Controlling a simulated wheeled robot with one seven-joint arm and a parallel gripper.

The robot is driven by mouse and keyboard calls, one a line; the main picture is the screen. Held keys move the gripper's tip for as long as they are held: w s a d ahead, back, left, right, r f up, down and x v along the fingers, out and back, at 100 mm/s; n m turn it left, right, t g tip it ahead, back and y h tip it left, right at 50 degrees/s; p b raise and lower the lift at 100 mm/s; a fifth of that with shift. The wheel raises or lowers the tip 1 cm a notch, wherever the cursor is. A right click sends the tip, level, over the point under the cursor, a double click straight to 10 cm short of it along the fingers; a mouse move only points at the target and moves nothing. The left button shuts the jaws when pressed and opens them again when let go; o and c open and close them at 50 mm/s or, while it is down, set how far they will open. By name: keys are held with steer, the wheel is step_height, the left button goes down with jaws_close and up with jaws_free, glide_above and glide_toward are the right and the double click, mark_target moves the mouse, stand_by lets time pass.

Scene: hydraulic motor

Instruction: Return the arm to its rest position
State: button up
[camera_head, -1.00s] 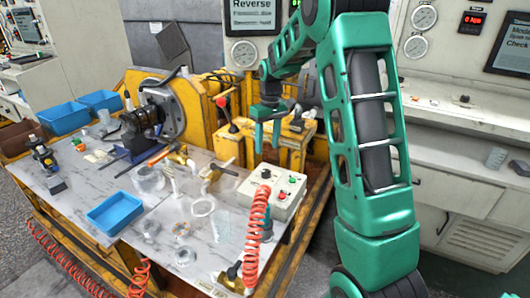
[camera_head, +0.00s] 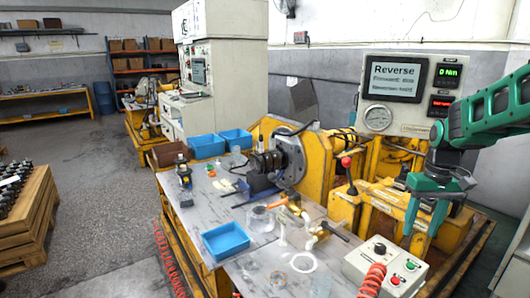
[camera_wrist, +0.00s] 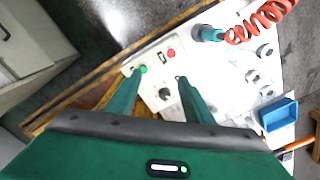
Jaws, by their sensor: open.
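My gripper (camera_head: 424,216) is at the right of the head view, green, pointing down with its two fingers apart and nothing between them. It hangs above the right end of the workbench, near the control box (camera_head: 385,268) with its red and green buttons. In the wrist view my gripper (camera_wrist: 158,90) shows two spread green fingers, with the control box (camera_wrist: 160,75) below and between them. The rest of my arm runs off the right edge of the head view.
The bench (camera_head: 205,212) holds a blue tray (camera_head: 226,241), a motor in a yellow fixture (camera_head: 325,163), a red-knobbed lever (camera_head: 348,172) and a coiled red hose (camera_head: 372,281). A "Reverse" display (camera_head: 394,77) stands behind. A pallet of parts (camera_head: 28,215) is at far left, with open floor between.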

steer(key=s+a+m, duration=0.2)
steer(key=s+m, duration=0.3)
steer(key=s, duration=2.3)
steer(key=shift+f, duration=0.25)
steer(key=shift+w+d+f, duration=0.1)
steer(key=shift+w+f, duration=0.15)
steer(key=shift+w, duration=0.4)
